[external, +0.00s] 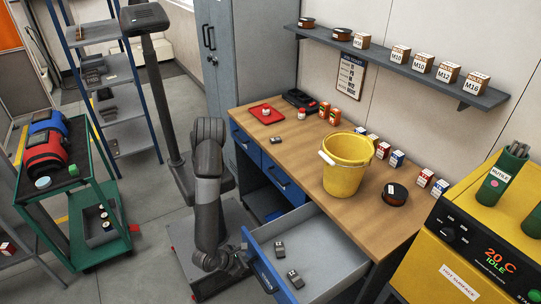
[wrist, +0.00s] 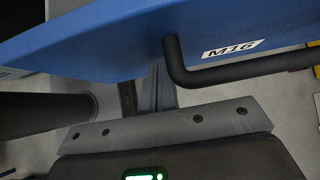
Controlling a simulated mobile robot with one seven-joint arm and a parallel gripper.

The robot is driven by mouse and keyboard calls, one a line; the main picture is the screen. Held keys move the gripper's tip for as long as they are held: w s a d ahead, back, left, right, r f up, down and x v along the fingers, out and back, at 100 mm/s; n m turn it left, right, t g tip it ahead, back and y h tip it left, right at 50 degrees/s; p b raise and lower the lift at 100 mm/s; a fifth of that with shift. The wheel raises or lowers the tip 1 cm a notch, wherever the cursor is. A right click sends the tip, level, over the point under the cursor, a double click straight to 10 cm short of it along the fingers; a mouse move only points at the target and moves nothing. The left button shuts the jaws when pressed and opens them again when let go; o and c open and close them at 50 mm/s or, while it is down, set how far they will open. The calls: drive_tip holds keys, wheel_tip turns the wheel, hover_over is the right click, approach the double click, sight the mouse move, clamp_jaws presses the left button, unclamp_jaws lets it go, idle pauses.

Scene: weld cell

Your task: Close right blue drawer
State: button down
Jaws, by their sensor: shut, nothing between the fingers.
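The right blue drawer (external: 312,240) is pulled far out of the workbench, and its grey inside shows in the external view. Two small dark items with light labels lie in it. Its blue front (wrist: 100,42) fills the top of the wrist view, with a black bar handle (wrist: 240,68) and an M16 label. My gripper (external: 245,260) is low at the left end of the drawer front. In the wrist view its shut fingers (wrist: 160,84) are empty and reach the lower edge of the front, left of the handle. I cannot tell whether they touch it.
The wooden workbench (external: 275,135) carries a yellow bucket (external: 347,165), a red tray (external: 266,114) and several small boxes. Two other blue drawer fronts (external: 284,180) at the left are shut. A yellow oven (external: 465,240) stands right of the drawer. A green cart (external: 120,245) stands at the left.

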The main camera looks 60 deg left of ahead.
drive_tip(key=w, duration=3.3)
drive_tip(key=shift+w+a, duration=0.1)
drive_tip(key=shift+w, duration=0.35)
hover_over(307, 239)
drive_tip(key=shift+r, duration=0.2)
drive_tip(key=v, duration=0.9)
drive_tip(key=shift+s, duration=0.2)
drive_tip(key=shift+r, duration=0.15)
